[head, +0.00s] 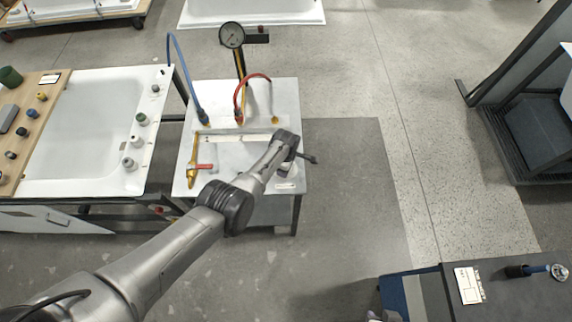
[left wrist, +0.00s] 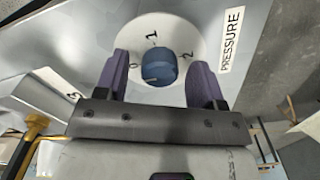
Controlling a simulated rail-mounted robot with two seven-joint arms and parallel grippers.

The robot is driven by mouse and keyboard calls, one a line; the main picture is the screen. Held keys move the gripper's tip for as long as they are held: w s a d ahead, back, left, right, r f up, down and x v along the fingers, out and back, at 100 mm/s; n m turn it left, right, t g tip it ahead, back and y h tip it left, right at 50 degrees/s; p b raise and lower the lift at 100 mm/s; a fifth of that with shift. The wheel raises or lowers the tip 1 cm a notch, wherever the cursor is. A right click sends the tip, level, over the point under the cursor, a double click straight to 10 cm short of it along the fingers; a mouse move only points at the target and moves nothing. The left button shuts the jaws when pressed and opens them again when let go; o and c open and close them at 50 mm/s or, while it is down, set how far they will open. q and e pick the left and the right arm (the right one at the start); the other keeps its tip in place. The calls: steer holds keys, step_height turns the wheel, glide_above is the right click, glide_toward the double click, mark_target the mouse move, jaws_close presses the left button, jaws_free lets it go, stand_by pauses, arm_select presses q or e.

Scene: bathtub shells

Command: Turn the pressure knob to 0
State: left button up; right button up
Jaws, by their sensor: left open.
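The blue pressure knob (left wrist: 159,65) sits on a round white dial (left wrist: 180,30) marked 0, 1 and 2, beside a PRESSURE label (left wrist: 231,41). A faint light mark shows at the knob's lower left in the left wrist view, but I cannot tell its exact setting. My left gripper (left wrist: 160,75) is open, with one purple finger on each side of the knob and visible gaps between. In the head view, my left gripper (head: 290,160) is over the right side of the white bench (head: 232,181) and hides the knob.
A blue hose (head: 185,70), a red hose (head: 252,77) and a brass valve (head: 194,160) are on the bench. A white tub shell (head: 85,120) stands at left. The floor right of the bench is clear.

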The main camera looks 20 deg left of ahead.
arm_select(q)
steer(key=shift+r, duration=0.1)
steer(key=shift+r+p, duration=0.4)
step_height(320, 180, up, 6)
steer(key=p, duration=0.4)
step_height(320, 180, up, 7)
steer(key=p, duration=0.1)
steer(key=shift+f, duration=0.1)
